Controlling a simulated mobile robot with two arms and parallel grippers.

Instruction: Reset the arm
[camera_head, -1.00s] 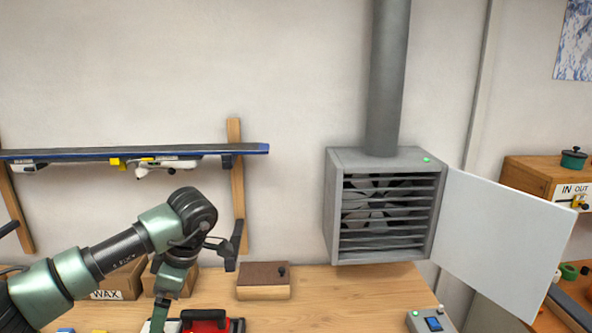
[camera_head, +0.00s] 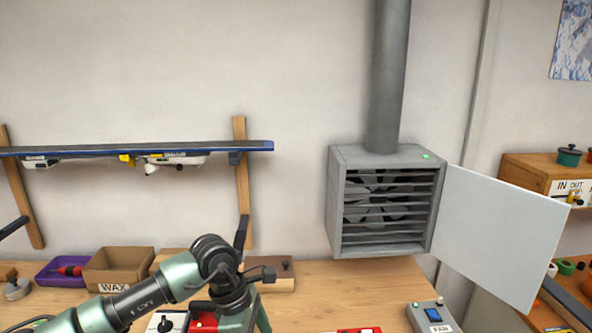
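My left arm (camera_head: 150,298) comes in from the lower left over the bench. Its dark elbow-like joint (camera_head: 215,258) stands in front of the back of the bench, and the green link beyond it points down and leaves the bottom edge. The fingers of my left gripper are below the picture or hidden, so what they hold does not show. My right arm and gripper are not in view.
The wooden bench (camera_head: 350,295) carries a WAX box (camera_head: 118,268), a purple tray (camera_head: 55,278) and a grey switch box (camera_head: 432,317). A grey vent fan unit (camera_head: 388,240) has its white door (camera_head: 500,230) swung open. A ski (camera_head: 100,150) rests on wall brackets.

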